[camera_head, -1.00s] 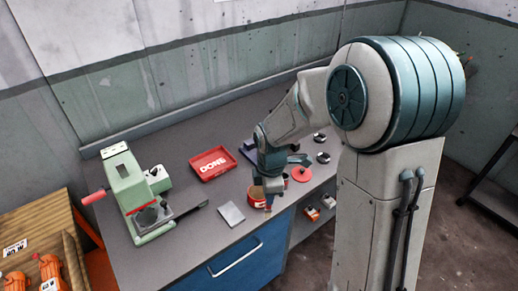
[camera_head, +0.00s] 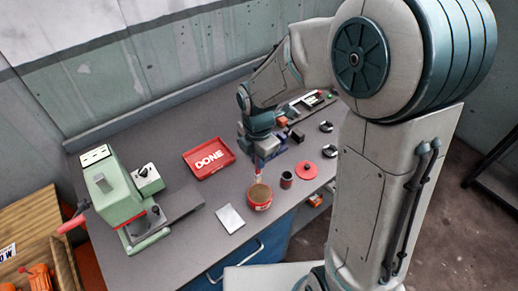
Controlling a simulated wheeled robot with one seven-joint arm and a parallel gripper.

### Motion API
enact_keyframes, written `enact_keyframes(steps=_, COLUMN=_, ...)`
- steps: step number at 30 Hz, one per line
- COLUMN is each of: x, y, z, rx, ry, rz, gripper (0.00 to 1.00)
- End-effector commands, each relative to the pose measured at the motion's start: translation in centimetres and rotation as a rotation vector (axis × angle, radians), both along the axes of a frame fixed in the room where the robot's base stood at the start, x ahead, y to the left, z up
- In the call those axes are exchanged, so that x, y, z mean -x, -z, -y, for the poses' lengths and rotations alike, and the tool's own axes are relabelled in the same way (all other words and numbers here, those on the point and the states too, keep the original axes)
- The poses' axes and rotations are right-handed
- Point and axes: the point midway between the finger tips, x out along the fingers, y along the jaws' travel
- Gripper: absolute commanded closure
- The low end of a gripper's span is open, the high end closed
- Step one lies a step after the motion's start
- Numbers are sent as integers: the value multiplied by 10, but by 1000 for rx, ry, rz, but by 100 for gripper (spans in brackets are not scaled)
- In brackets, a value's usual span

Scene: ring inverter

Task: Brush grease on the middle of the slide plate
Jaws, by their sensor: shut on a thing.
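My gripper (camera_head: 262,152) is shut on a brush (camera_head: 258,172) with a red part, held upright. The brush's lower end is at the red tin (camera_head: 260,205), over or in its tan contents; which one I cannot tell. A flat dark grey plate (camera_head: 178,208) extends right from the green machine (camera_head: 118,195). A loose pale, silvery plate (camera_head: 230,218) lies on the bench left of the tin. Which of these is the slide plate is not clear. My gripper is to the right of both plates.
A red DONE tray (camera_head: 209,172) lies behind the plates. A small dark cup (camera_head: 286,180), a red disc (camera_head: 306,169) and dark rings (camera_head: 326,154) are right of the tin. Small parts lie behind my gripper. The grey bench (camera_head: 160,125) is clear at the back left.

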Motion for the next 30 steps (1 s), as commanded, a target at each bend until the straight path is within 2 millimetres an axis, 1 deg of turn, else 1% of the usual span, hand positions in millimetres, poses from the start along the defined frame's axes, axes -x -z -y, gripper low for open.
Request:
enact_keyframes(steps=6, x=-1, y=18, z=6, rx=0, ry=14, rz=-1, gripper=100)
enact_keyframes(steps=12, x=-1, y=41, z=5, rx=0, ry=13, rz=-1, gripper=100)
enact_keyframes(steps=16, x=-1, y=53, z=4, rx=0, ry=11, rz=0, gripper=100)
enact_keyframes(steps=21, x=-1, y=58, z=4, rx=0, ry=11, rz=0, gripper=100)
enact_keyframes(steps=30, x=-1, y=58, z=4, rx=0, ry=10, rz=0, gripper=100)
